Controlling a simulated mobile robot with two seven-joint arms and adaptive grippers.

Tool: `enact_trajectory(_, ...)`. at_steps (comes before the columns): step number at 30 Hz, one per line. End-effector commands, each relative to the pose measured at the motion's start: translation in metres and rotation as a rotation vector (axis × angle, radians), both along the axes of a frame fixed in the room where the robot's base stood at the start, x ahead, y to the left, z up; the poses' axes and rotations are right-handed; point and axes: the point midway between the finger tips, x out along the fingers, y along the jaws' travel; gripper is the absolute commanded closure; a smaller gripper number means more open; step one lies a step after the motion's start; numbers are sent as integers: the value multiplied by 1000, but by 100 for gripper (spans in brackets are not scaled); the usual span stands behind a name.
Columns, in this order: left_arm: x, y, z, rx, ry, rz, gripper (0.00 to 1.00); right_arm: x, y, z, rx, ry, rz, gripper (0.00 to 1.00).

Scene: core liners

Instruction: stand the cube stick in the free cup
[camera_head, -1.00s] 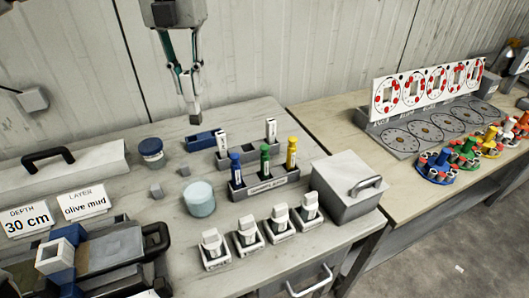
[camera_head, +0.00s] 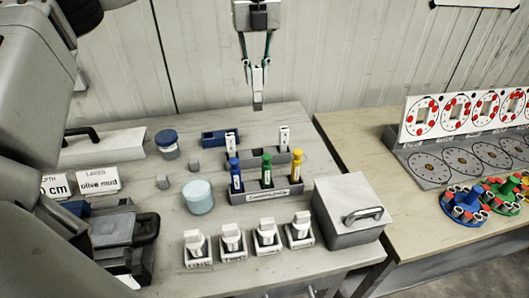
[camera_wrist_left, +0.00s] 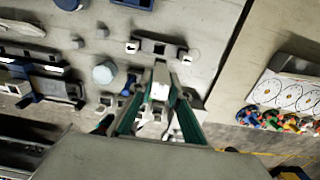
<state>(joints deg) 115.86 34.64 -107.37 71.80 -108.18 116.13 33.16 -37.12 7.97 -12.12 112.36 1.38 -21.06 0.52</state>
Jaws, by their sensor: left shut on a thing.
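My left gripper (camera_head: 257,68) hangs over the back of the table. It is shut on the cube stick (camera_head: 257,84), a pale upright stick with a dark grey lower end. The stick also shows between the teal fingers in the left wrist view (camera_wrist_left: 160,92). Its lower end is clear of the grey back rack (camera_head: 257,158). Two white sticks stand in that rack, at its left (camera_head: 230,144) and right (camera_head: 284,138) ends. The gap between them looks free, but the cup itself is hidden in the head view. My right gripper is not in view.
Blue (camera_head: 235,174), green (camera_head: 266,170) and yellow (camera_head: 296,165) bottles stand in a front rack. Several white blocks on bases, one here (camera_head: 232,238), line the front. A lidded grey box (camera_head: 345,215) stands right. A pale blue round container (camera_head: 198,197) stands left.

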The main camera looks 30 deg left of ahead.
Motion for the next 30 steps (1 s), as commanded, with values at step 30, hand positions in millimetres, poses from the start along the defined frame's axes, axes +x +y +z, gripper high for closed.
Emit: enact_trajectory(30, -1, 0, -173, 0, 4, -2, 100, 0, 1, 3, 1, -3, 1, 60)
